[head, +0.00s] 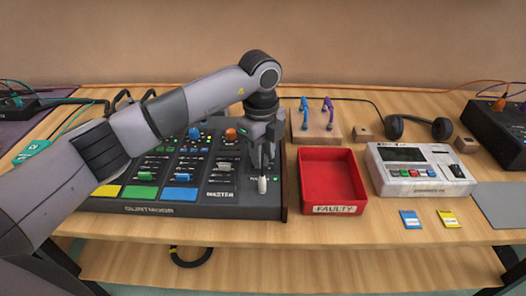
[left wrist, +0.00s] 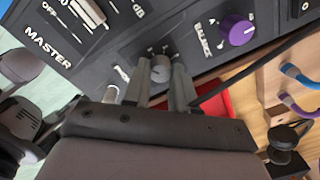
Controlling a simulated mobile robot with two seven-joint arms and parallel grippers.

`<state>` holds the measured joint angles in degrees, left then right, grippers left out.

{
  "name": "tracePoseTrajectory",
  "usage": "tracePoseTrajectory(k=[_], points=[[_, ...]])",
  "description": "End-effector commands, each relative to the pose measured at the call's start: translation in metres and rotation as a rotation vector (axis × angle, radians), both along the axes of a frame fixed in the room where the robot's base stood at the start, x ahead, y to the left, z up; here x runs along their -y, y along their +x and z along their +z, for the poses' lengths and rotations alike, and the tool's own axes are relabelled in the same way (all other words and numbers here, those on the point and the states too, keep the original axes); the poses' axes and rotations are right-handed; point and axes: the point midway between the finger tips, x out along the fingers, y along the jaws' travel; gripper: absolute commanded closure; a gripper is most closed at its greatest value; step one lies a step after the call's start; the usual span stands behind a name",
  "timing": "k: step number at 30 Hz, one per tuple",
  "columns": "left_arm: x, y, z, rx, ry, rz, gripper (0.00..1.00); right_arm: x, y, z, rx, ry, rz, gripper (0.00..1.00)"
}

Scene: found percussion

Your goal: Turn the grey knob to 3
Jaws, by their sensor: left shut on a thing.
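The grey knob (left wrist: 160,68) sits on the dark mixer panel (head: 150,207), between the fingertips of my left gripper (left wrist: 166,82) in the left wrist view. The gripper is shut on it. In the head view my left gripper (head: 263,167) points down at the panel's right side and hides the knob. The marks around the knob are partly covered and too small to read, so I cannot tell its setting. My right gripper is not in view.
A purple knob (left wrist: 238,28) is near the gripper on the panel. A small white lever (head: 262,185) stands just in front of the gripper. A red tray (head: 332,154) lies right of the mixer, with a white device (head: 419,190) beyond it.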

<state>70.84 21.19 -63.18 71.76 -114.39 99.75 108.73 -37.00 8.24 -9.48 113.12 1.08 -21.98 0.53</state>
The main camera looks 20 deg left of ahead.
Motion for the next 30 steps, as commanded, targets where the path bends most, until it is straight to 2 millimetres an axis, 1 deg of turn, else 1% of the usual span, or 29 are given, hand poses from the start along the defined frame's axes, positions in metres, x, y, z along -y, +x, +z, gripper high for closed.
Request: tracePoseTrajectory(k=[30], points=[[-0.0022,-0.0001,0.0003,0.001,-0.002,-0.963,1.0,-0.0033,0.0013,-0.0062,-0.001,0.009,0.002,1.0]])
